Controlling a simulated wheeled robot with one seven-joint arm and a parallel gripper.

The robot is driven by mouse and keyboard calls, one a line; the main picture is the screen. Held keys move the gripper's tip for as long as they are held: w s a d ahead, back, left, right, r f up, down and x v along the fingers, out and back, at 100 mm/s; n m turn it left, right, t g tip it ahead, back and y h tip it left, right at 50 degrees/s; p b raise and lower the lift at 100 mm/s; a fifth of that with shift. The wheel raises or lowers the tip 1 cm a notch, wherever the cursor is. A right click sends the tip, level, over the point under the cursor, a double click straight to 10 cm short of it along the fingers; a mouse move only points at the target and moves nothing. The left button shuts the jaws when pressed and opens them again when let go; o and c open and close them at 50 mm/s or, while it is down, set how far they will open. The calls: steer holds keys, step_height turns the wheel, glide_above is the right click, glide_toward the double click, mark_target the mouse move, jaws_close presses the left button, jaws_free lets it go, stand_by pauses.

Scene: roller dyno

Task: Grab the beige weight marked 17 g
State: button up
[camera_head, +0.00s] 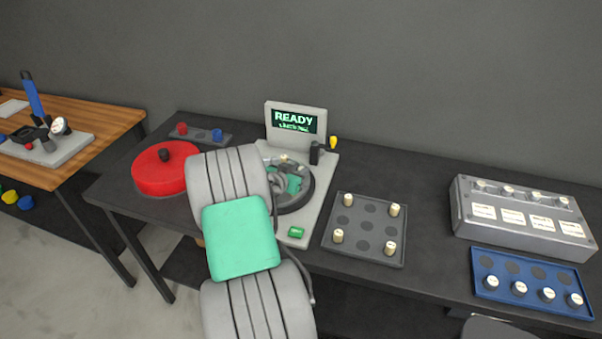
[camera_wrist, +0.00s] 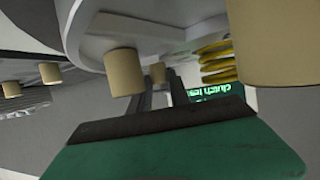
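In the head view, my gripper (camera_head: 289,183) is over the round platform (camera_head: 305,197) of the machine with the READY screen; my arm partly covers it. A beige weight (camera_head: 284,158) shows at the platform's back edge. In the wrist view, two grey fingers (camera_wrist: 161,88) reach out beyond my green wrist part, with a small beige weight (camera_wrist: 157,73) between or just behind their tips. I cannot tell whether they touch it. Other beige weights stand nearer the camera at left (camera_wrist: 125,72) and right (camera_wrist: 285,50). No gram marking is legible, so I cannot tell which is 17 g.
A yellow spring (camera_wrist: 218,60) is close to the fingers' right. In the head view, a grey tray (camera_head: 368,225) holds several beige weights. A silver box (camera_head: 520,218) and blue tray (camera_head: 530,283) stand at right. A red disc (camera_head: 158,177) is left of my arm.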

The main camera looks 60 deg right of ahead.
jaws_close()
